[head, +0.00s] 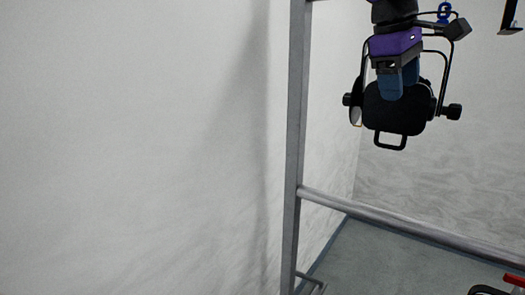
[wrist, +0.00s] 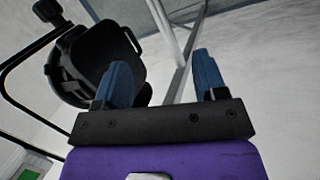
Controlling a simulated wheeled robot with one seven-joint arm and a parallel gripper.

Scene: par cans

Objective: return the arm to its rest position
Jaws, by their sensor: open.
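My gripper (head: 400,86) is at the upper right of the head view, with its purple body above and its blue fingers pointing down. In the wrist view my gripper (wrist: 162,62) has its two blue fingers well apart, with nothing between them. A black par can (head: 396,115) with a wire-like yoke and side knobs hangs behind my fingers in the head view. In the wrist view the par can (wrist: 88,52) is at the upper left, behind the left finger. I cannot tell whether they touch.
A grey metal upright (head: 294,130) and a horizontal bar (head: 410,226) stand near the gripper. A blue ring-like part (head: 444,12) is above the par can. A red and black object (head: 513,280) is at the bottom right. A pale wall (head: 130,150) fills the left.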

